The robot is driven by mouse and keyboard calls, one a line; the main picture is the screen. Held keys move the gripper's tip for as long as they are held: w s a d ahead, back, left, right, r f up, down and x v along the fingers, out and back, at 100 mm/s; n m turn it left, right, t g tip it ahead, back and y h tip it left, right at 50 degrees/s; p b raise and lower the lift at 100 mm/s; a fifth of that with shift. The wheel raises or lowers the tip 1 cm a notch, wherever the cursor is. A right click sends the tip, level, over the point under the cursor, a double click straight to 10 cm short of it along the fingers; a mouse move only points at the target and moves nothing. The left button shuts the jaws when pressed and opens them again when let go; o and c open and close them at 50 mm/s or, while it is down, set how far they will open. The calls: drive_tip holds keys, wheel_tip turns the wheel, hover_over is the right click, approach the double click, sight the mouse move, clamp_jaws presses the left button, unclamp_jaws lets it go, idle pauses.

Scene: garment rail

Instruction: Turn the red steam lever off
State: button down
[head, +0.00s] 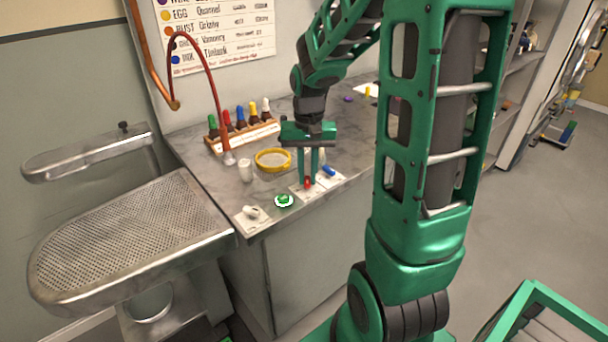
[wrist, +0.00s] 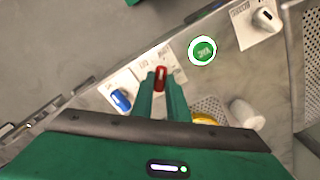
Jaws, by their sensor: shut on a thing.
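The red steam lever (wrist: 160,78) sits on a white plate on the counter. In the wrist view it lies between the fingertips of my gripper (wrist: 159,84). The jaws are closed on it from above. In the head view my gripper (head: 308,182) points straight down, and the red lever (head: 308,184) shows as a small red spot at its fingertips. The fingers hide part of the lever, and I cannot read its plate's markings.
A blue lever (head: 329,171) is close beside the red one. A green round button (head: 284,201) and a white lever (head: 251,211) stand nearer the counter's front corner. Behind are a yellow-rimmed bowl (head: 273,160), a white cup (head: 246,170) and a bottle rack (head: 243,137).

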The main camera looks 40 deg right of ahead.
sight(307, 179)
drive_tip(key=n, duration=0.4)
drive_tip(key=shift+w+a, duration=0.1)
drive_tip(key=shift+n, duration=1.9)
drive_tip(key=shift+r, duration=0.1)
drive_tip(key=c, duration=1.7)
unclamp_jaws()
wheel_tip(307, 179, up, 11)
drive_tip(key=shift+f, duration=0.2)
drive_tip(key=s+f+m, duration=0.1)
drive_tip(key=s+m, duration=0.1)
drive_tip(key=s, duration=0.5)
drive_tip(key=s+f+m, duration=0.2)
drive_tip(key=s, duration=0.5)
drive_tip(key=s+a+f+m, duration=0.1)
drive_tip(key=s+m, duration=0.1)
drive_tip(key=s, duration=0.5)
drive_tip(key=shift+s+f+m, duration=0.3)
drive_tip(key=shift+f+m, duration=0.1)
